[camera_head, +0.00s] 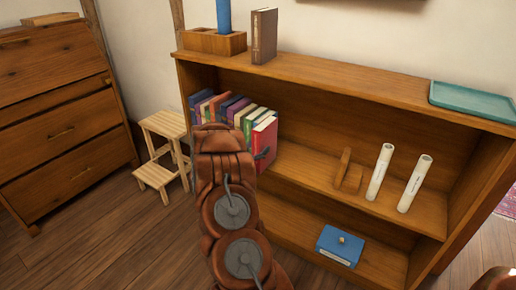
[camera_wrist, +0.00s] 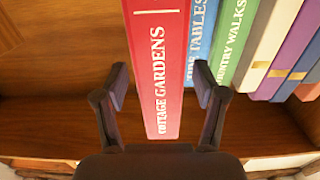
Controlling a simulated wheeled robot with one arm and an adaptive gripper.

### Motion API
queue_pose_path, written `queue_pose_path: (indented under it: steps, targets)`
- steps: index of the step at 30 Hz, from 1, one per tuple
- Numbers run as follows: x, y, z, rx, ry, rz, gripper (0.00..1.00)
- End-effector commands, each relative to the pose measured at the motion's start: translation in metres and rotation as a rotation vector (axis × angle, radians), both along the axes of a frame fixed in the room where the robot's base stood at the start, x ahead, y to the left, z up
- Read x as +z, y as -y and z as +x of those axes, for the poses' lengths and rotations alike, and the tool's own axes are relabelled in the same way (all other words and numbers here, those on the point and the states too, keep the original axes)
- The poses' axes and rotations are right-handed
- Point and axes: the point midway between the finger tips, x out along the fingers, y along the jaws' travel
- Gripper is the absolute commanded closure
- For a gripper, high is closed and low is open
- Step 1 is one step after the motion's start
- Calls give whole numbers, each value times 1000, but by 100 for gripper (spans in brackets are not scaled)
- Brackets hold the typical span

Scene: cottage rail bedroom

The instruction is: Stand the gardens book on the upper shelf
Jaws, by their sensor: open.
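The gardens book is red, with "Cottage Gardens" on its spine. In the head view the red book (camera_head: 266,138) stands roughly upright at the right end of the book row on the upper shelf (camera_head: 300,165). It also shows in the wrist view (camera_wrist: 160,60), beside the blue book. My gripper (camera_wrist: 161,85) is open, with one finger on each side of the book's spine in the picture. I cannot tell whether the fingers touch the book. In the head view my gripper (camera_head: 262,154) is at the red book, mostly hidden by my arm.
A blue book (camera_wrist: 200,45) and a green book (camera_wrist: 235,45) stand in the row. A wooden bookend (camera_head: 346,172) and two white rolls (camera_head: 380,172) stand farther right, with bare shelf before them. A blue box (camera_head: 340,245) lies below. A step stool (camera_head: 160,150) is left.

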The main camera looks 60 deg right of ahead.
Motion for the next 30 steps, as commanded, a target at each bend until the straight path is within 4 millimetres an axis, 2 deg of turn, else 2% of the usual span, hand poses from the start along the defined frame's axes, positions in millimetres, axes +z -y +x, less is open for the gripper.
queue_pose_path:
  steps: [16,21,30]
  targets:
    - [0,-91,-2,6,-1,2,30]
    - [0,-108,-4,2,1,1,30]
    - [0,-124,-5,2,1,1,30]
